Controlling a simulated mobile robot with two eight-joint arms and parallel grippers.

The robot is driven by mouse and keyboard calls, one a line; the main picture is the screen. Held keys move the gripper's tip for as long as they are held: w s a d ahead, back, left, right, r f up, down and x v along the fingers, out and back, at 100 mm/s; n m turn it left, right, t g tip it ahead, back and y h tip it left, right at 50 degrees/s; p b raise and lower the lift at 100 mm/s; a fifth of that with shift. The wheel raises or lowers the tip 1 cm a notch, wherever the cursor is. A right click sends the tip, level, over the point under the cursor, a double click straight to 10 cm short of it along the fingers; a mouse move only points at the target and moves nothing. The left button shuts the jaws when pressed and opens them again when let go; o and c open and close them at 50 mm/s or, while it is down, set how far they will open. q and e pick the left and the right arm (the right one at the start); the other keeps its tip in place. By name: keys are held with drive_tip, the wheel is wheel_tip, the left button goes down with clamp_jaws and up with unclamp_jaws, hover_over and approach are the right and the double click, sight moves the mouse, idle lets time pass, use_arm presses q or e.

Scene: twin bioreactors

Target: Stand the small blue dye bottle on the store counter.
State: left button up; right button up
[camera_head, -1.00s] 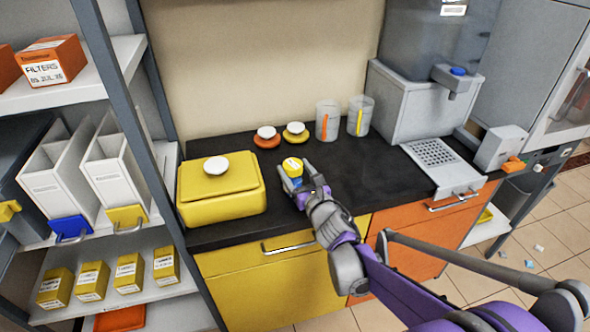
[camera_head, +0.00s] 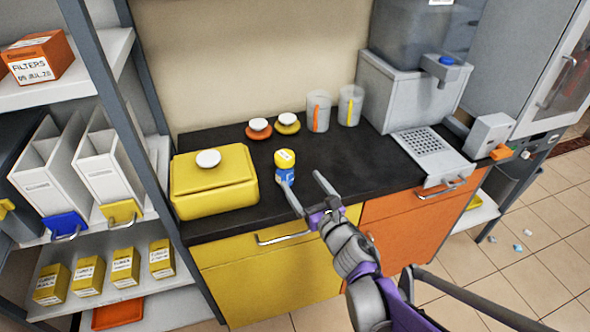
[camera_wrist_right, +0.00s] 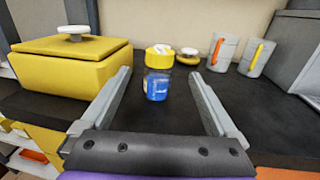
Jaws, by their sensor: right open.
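The small blue dye bottle (camera_head: 285,167) stands upright on the black store counter (camera_head: 335,165), right of the yellow box. It has a yellow cap and a blue body; it also shows in the right wrist view (camera_wrist_right: 157,75), beyond and between the fingers. My right gripper (camera_head: 306,193) is open and empty at the counter's front edge, with its fingers pointing toward the bottle and apart from it. The same gripper shows in the wrist view (camera_wrist_right: 163,90) with its two fingers wide apart. My left gripper is in neither view.
A yellow lidded box (camera_head: 213,185) stands left of the bottle. Two round lidded items, orange (camera_head: 259,130) and yellow (camera_head: 287,123), and two clear beakers (camera_head: 318,112) stand behind. A grey dispenser (camera_head: 408,90) is at right. Shelving (camera_head: 110,100) borders the left.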

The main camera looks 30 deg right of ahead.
drive_tip(key=s+a+f+m+g, duration=0.4)
drive_tip(key=s+m, duration=0.3)
drive_tip(key=m, duration=0.4)
drive_tip(key=s+a+f+m+g+y, duration=0.1)
drive_tip(key=s+a+f+m+g, duration=0.3)
drive_tip(key=m, duration=0.8)
drive_tip(key=s+a+f+m+g, duration=0.5)
drive_tip(key=s+f+m, duration=0.2)
drive_tip(key=s+m, duration=0.2)
drive_tip(key=m, duration=0.2)
drive_tip(key=shift+s+a+m+y, duration=0.2)
drive_tip(key=shift+s+m+y, duration=0.1)
drive_tip(key=shift+m+y, duration=0.1)
drive_tip(key=shift+r, duration=0.1)
drive_tip(key=shift+c, duration=0.2)
